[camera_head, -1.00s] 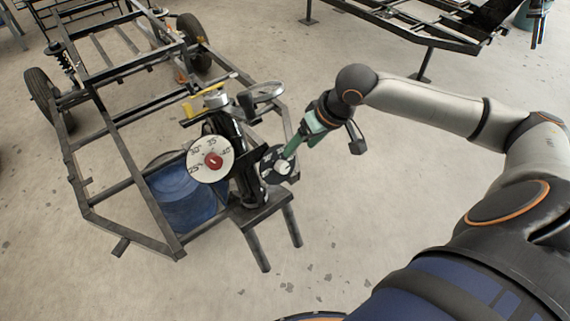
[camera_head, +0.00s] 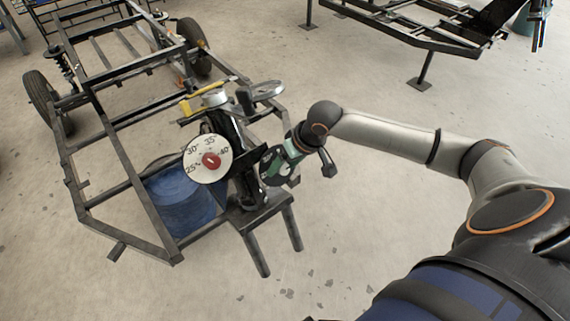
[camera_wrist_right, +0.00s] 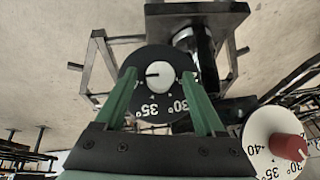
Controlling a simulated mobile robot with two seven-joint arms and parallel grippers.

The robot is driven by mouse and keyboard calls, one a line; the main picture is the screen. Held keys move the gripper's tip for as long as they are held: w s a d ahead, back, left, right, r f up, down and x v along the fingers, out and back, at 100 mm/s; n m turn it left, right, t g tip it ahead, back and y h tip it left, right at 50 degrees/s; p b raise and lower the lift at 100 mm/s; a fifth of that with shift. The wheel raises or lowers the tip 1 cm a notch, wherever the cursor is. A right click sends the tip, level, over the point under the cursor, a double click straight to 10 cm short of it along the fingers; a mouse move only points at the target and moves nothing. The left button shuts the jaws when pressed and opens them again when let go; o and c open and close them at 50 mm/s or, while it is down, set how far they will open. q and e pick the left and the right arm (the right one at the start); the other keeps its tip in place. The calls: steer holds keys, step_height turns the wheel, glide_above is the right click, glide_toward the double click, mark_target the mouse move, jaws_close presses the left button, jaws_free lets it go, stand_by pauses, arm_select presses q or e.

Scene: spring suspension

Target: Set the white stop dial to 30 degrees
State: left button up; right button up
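A black dial disc (camera_wrist_right: 138,62) with a white knob (camera_wrist_right: 160,75) carries white marks; 35° and 30° show below the knob in the right wrist view. A dark line on the knob points left there. My right gripper (camera_wrist_right: 159,74) is open, one green finger on each side of the knob, with gaps. In the head view, my right gripper (camera_head: 280,163) covers much of the black dial (camera_head: 268,166). A second dial, a white disc (camera_head: 197,171) with a red knob (camera_head: 210,160), is to its left; it also shows in the wrist view (camera_wrist_right: 258,135). My left gripper is not in view.
The dials are on a black spring-damper assembly (camera_head: 240,165) at the front of a dark metal frame (camera_head: 105,135) with wheels. A blue drum (camera_head: 180,203) stands inside the frame. Another frame (camera_head: 430,35) is at the back right. Floor at the front right is clear.

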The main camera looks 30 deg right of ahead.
jaws_close()
stand_by(0.3)
